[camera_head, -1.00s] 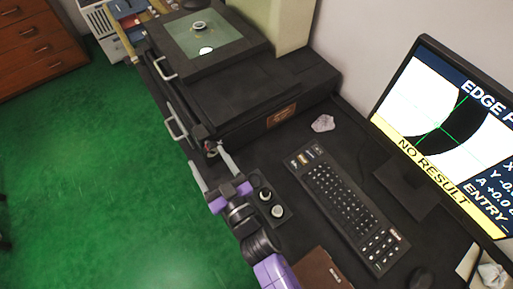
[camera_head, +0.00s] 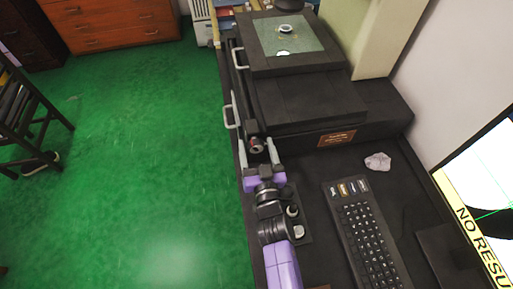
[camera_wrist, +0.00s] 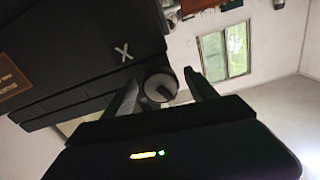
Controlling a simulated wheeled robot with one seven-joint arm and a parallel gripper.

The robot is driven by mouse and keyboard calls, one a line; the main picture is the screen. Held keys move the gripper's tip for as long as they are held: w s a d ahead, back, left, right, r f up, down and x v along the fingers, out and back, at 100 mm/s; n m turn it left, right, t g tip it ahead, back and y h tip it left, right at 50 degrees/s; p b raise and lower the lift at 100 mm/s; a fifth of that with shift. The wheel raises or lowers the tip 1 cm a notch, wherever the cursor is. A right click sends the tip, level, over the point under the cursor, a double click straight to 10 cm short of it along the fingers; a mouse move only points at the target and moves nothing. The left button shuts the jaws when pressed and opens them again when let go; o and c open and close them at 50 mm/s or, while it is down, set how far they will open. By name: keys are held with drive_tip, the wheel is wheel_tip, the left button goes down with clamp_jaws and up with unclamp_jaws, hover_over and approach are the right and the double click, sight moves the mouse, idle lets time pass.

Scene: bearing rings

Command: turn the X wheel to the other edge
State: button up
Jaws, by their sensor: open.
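The X wheel (camera_head: 257,146) is a small dark round knob with a grey face on the front end of the black measuring machine (camera_head: 310,85). In the wrist view the wheel (camera_wrist: 160,87) sits beside a white X mark. My gripper (camera_head: 257,153) is open, with one finger on each side of the wheel. In the wrist view the gripper (camera_wrist: 161,77) has the wheel between its fingers, with a gap on the right; contact on the left is unclear. A pale ring (camera_head: 285,30) lies on the glass stage (camera_head: 300,42). The monitor (camera_head: 485,200) is partly cut off.
A keyboard (camera_head: 367,235) and a knob panel (camera_head: 293,210) lie on the dark desk near my arm. A crumpled pale lump (camera_head: 378,161) lies behind the keyboard. Metal handles (camera_head: 228,116) stick out along the machine's left side. Green floor to the left is open.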

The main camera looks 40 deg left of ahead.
drive_tip(key=shift+a, duration=0.1)
drive_tip(key=c, duration=1.4)
drive_tip(key=shift+n, duration=0.3)
drive_tip(key=shift+f+n+b, duration=0.1)
drive_tip(key=shift+n+b, duration=0.4)
drive_tip(key=shift+n, duration=0.4)
drive_tip(key=n+b, duration=0.1)
drive_tip(key=n, duration=0.3)
drive_tip(key=shift+n, duration=0.3)
drive_tip(key=n+b, duration=0.1)
drive_tip(key=n, duration=0.3)
drive_tip(key=shift+n, duration=1.6)
